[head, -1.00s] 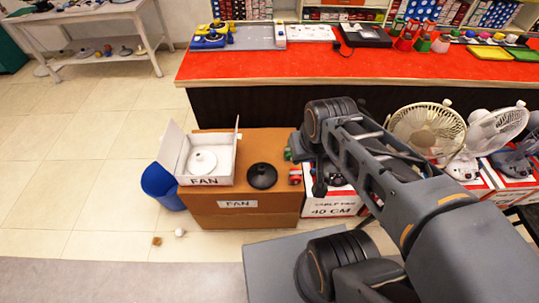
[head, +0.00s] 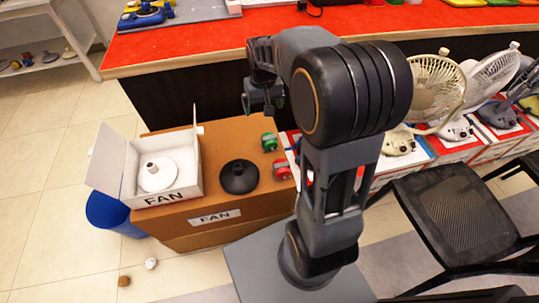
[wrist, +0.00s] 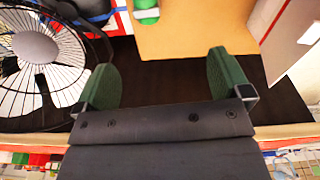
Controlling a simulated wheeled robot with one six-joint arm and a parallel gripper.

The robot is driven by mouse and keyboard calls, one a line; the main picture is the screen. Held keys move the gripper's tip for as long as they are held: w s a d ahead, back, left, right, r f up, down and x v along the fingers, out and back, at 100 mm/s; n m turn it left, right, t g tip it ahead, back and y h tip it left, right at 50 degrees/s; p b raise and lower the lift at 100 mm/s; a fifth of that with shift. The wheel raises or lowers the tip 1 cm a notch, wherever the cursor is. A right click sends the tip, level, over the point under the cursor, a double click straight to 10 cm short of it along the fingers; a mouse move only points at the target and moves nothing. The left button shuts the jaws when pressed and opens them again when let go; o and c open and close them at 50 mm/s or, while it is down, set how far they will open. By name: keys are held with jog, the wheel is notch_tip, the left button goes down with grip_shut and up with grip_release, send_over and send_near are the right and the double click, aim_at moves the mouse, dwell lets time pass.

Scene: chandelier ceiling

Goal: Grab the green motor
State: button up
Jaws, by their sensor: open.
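The green motor (head: 269,141) lies near the right edge of the brown cardboard box in the head view. A red motor (head: 281,170) lies just in front of it, beside the black fan base (head: 239,176). My gripper (head: 264,104) is above and behind the green motor, apart from it. In the wrist view my gripper (wrist: 164,80) is open, with nothing between its two green-padded fingers. The green motor (wrist: 146,12) is cut off at the top edge there, ahead of the fingers.
The cardboard box (head: 215,217) also carries an open white box (head: 165,202) with a white fan base (head: 157,173). A red-topped counter (head: 190,47) stands behind. Fans (head: 436,85) and a black chair (head: 450,205) are at right. A blue bin (head: 108,212) is at left.

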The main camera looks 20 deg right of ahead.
jog(key=g+b, duration=0.1)
jog(key=b, duration=0.4)
send_over(268, 137)
notch_tip(268, 137, down, 11)
jog(key=shift+m, duration=0.3)
notch_tip(268, 137, down, 8)
jog(key=shift+f+b, duration=0.25)
jog(key=shift+b, duration=0.95)
jog(key=shift+s+d+f+b, duration=0.15)
jog(key=shift+f+b, duration=0.6)
jog(key=shift+f, duration=0.8)
jog(key=shift+w+d+f+b, duration=0.1)
jog(key=shift+f+b, duration=0.6)
jog(key=shift+f, duration=0.85)
jog(key=shift+c, duration=0.3)
jog(key=c, duration=1.2)
jog(key=shift+r, duration=0.1)
jog(key=shift+c, duration=0.5)
jog(key=shift+r, duration=0.1)
